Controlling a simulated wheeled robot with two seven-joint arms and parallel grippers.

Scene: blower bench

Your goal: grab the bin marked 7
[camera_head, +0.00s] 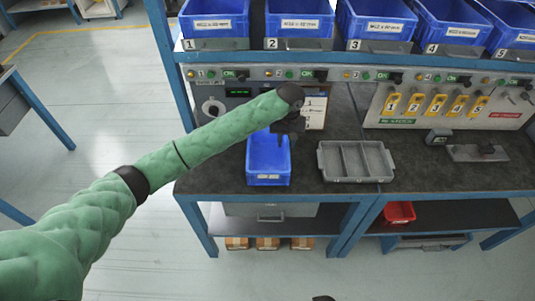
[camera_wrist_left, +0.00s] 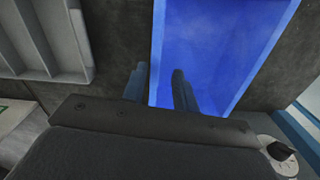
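A blue bin (camera_head: 268,178) stands on the dark bench top, with a white label on its front too small to read. No number 7 can be made out on any bin. My left gripper (camera_head: 287,130) is over the bin's back right part, pointing down. In the left wrist view, the gripper (camera_wrist_left: 160,72) is open, one finger on each side of a wall of the blue bin (camera_wrist_left: 225,45). A gap shows between the fingers; whether either touches the wall I cannot tell.
A grey divided tray (camera_head: 355,162) lies right of the bin. Blue bins marked 1 to 5 stand on the shelf (camera_head: 340,58) above. A control panel (camera_head: 222,105) and a tool board (camera_head: 440,105) stand behind.

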